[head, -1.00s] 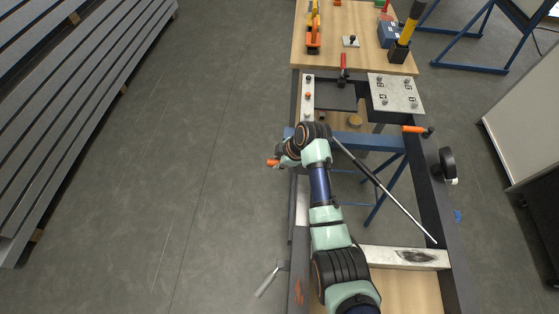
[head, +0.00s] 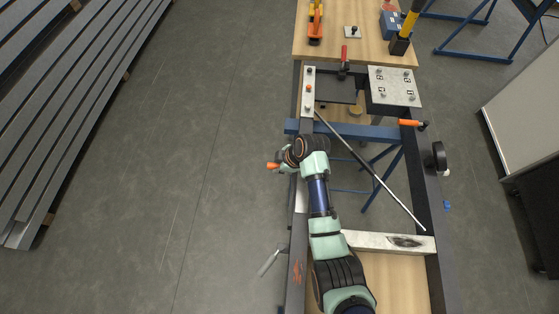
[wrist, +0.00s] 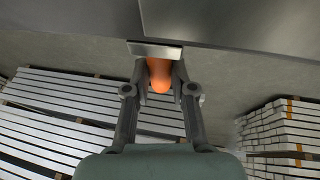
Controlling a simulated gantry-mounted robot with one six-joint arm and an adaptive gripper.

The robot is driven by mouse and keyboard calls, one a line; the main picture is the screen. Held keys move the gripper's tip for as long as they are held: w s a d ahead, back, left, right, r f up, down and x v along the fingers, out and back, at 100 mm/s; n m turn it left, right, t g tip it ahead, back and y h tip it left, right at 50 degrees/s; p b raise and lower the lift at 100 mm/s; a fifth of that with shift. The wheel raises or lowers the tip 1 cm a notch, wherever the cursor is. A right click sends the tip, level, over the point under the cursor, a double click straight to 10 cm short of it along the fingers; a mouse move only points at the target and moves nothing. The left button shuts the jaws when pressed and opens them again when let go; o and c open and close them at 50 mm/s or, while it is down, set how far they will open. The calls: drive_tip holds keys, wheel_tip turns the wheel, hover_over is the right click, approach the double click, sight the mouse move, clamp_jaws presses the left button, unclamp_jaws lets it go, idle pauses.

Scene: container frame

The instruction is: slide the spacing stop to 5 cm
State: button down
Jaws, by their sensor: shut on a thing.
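An orange handle (wrist: 159,75) stands between my gripper's fingers (wrist: 160,85) in the wrist view. The fingers are shut on it. A small pale metal plate (wrist: 155,50) sits at its far end, against a large grey metal surface. In the head view the orange handle (head: 273,166) sticks out left of the frame's left rail, beside my wrist. My arm hides most of the gripper and that stretch of rail there. I take this handle to be the spacing stop's, but its body and any scale are not readable.
The frame's right rail (head: 427,190) carries another orange handle (head: 410,123) and a black knob (head: 439,156). A dark and silver rod (head: 372,172) lies diagonally across the opening. A pale crossbar (head: 365,240) spans the near part. Floor left of the frame is mostly clear.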

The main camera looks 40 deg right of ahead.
drive_tip(key=c, duration=1)
unclamp_jaws()
drive_tip(key=v, duration=1.2)
